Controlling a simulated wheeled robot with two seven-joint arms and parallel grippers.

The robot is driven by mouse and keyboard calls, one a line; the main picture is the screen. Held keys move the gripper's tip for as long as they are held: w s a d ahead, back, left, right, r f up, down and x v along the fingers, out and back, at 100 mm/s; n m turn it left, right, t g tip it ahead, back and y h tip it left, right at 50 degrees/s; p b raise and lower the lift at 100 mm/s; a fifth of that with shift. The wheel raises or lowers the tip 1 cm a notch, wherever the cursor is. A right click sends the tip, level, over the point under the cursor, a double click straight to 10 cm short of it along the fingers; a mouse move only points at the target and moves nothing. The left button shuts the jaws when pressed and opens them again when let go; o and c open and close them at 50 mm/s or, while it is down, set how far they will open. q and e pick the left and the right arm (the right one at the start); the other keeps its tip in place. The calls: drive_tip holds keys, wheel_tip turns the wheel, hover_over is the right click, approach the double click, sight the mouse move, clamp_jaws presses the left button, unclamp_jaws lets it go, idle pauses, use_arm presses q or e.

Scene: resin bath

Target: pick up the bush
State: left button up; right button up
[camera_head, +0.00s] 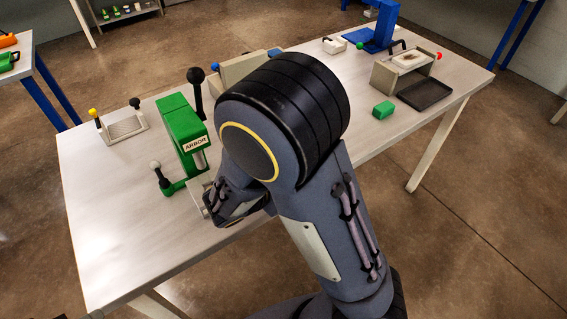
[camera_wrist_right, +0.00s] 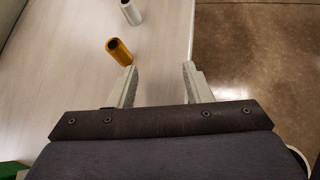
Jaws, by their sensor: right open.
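A bronze hollow cylinder, which looks like the bush (camera_wrist_right: 119,51), stands or leans on the light table top in the right wrist view. It is just beyond the tip of the left finger, left of the gap between the fingers. My right gripper (camera_wrist_right: 159,74) is open and has nothing between its fingers. In the head view my right arm hides the bush, and only part of the right hand (camera_head: 226,206) shows beside the green press. My left gripper is not in view.
A silver hollow cylinder (camera_wrist_right: 131,12) is beyond the bush. The green arbor press (camera_head: 181,125) is left of my right arm. A small rack (camera_head: 123,128), a green block (camera_head: 383,110) and a dark tray (camera_head: 425,93) are on the table. The table's left front is clear.

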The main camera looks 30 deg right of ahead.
drive_tip(key=w+a+n+t, duration=0.1)
drive_tip(key=n, duration=0.1)
drive_tip(key=w+a+r+n+t+h, duration=0.1)
drive_tip(key=w+t, duration=0.1)
drive_tip(key=shift+w+a+r+n, duration=0.2)
drive_tip(key=shift+w+a+n, duration=0.1)
drive_tip(key=shift+n, duration=0.1)
drive_tip(key=shift+w+d+f+h, duration=0.1)
drive_tip(key=shift+w+d+h, duration=0.1)
drive_tip(key=shift+h, duration=0.1)
drive_tip(key=x, duration=0.7)
drive_tip(key=shift+s+d, duration=0.25)
drive_tip(key=shift+d, duration=0.1)
clamp_jaws()
